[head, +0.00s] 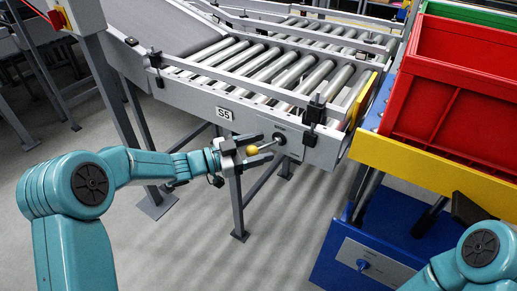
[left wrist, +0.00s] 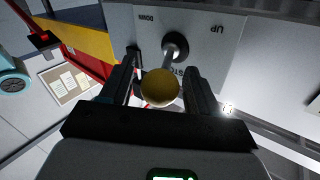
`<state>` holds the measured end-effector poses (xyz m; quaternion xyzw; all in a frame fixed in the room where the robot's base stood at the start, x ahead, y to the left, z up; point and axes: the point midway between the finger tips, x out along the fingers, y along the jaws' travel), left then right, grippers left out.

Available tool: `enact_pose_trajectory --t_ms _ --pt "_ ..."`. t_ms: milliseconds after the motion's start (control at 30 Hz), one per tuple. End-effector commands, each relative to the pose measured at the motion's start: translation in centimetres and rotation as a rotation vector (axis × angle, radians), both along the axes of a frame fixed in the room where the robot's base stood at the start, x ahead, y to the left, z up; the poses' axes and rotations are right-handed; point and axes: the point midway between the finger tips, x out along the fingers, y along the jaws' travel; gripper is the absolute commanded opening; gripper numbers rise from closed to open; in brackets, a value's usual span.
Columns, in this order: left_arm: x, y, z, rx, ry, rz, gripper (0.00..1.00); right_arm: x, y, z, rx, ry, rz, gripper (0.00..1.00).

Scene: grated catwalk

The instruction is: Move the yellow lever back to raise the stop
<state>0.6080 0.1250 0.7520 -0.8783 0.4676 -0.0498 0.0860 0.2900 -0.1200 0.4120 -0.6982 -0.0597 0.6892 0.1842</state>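The lever has a yellow ball knob (head: 252,150) on a grey rod, which comes out of a plate on the side of the roller conveyor. In the left wrist view the knob (left wrist: 160,88) is between the fingers of my left gripper (left wrist: 162,95), with a small gap visible on each side. The left gripper (head: 238,152) is open around the knob. The plate (left wrist: 200,45) reads DOWN, UP and partly hidden STOP. A yellow plate (head: 362,100) stands at the conveyor's end. My right gripper is out of view.
The roller conveyor (head: 270,68) carries a sign S5 (head: 224,114). A red crate (head: 455,85) sits on a yellow and blue stand (head: 365,258) at right. A conveyor leg (head: 237,205) stands below the gripper. The grey floor in front is clear.

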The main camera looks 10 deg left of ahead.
Motion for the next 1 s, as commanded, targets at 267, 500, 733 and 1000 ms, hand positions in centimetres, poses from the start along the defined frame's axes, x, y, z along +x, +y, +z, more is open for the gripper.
enact_pose_trajectory --t_ms 267,500,733,1000 --pt "-0.1 -0.1 -0.3 0.002 0.006 -0.003 0.6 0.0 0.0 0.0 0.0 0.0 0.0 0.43" --pt "-1.9 2.9 -0.1 0.002 0.009 0.002 0.6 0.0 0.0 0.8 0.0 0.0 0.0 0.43" --pt "-5.3 8.1 -0.1 0.002 0.006 0.003 0.6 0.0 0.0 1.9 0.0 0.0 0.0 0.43" --pt "-8.3 12.4 -0.2 0.002 0.006 0.001 0.6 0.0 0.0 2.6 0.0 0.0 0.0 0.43"
